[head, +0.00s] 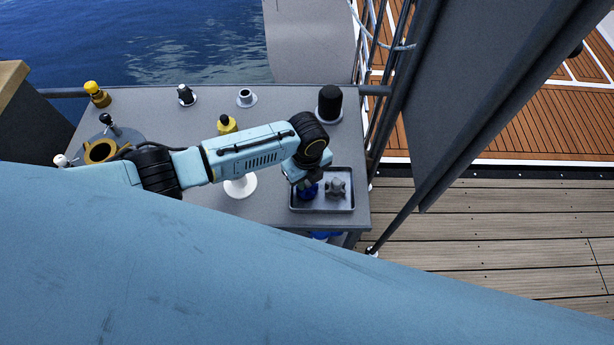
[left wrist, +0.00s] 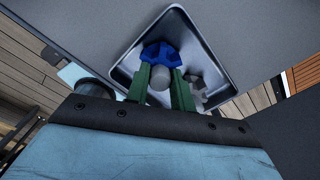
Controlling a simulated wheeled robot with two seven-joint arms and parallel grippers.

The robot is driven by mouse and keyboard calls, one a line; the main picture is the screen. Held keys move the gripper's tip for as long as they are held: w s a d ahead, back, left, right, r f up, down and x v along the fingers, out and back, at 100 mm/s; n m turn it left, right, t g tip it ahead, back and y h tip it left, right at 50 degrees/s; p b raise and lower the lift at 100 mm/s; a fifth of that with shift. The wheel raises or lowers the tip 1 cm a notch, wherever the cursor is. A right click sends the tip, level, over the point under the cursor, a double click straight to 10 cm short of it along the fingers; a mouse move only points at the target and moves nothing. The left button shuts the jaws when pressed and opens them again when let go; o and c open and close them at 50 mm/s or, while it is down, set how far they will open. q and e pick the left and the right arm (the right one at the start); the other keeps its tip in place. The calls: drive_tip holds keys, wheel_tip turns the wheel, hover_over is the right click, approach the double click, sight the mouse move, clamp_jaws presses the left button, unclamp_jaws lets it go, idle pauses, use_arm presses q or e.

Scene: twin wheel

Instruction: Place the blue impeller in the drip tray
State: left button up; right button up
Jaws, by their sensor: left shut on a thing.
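The blue impeller (head: 308,191) is at the left side of the drip tray (head: 327,209) in the head view, partly hidden by my left gripper (head: 305,184). In the left wrist view the blue impeller (left wrist: 161,54) sits between the two green fingers of my left gripper (left wrist: 161,80), which is shut on it. The drip tray (left wrist: 209,52) lies behind and around the impeller there. I cannot tell whether the impeller touches the tray floor. My right gripper is not in view.
A grey impeller (head: 336,188) lies in the tray's right half. On the grey table (head: 200,125) stand a black cylinder (head: 329,104), a yellow bottle (head: 227,124), a white round base (head: 240,186) and a yellow ring-shaped part (head: 100,151).

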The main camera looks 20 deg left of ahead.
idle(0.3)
use_arm(q)
drive_tip(key=shift+f, duration=0.35)
drive_tip(key=o, duration=1.1)
drive_tip(key=shift+c, duration=0.2)
drive_tip(key=shift+o, duration=0.3)
drive_tip(key=shift+o, duration=1.3)
